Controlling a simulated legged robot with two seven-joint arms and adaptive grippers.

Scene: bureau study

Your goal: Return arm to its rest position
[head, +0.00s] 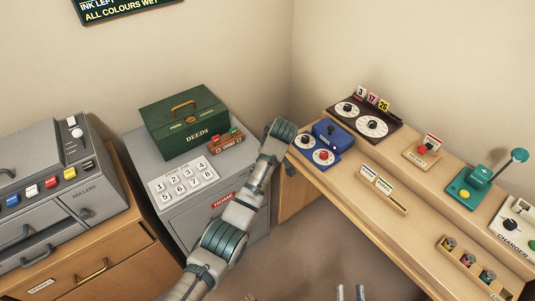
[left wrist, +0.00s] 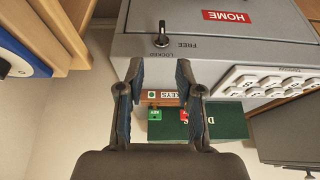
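My left arm (head: 232,225) reaches up from the bottom left across the front of a grey cabinet (head: 180,220). Its gripper is mostly hidden by the wrist in the head view. In the left wrist view, my left gripper (left wrist: 158,75) has its two fingers apart with nothing held between them. A dark lock knob (left wrist: 162,38), with FREE and LOCKED marks, shows just past the fingertips, on the cabinet face; contact cannot be told.
A roller machine (head: 45,195) stands left. A wooden desk (head: 345,190) with blue dials (head: 320,145) and several devices stands right. Floor (head: 300,250) shows between.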

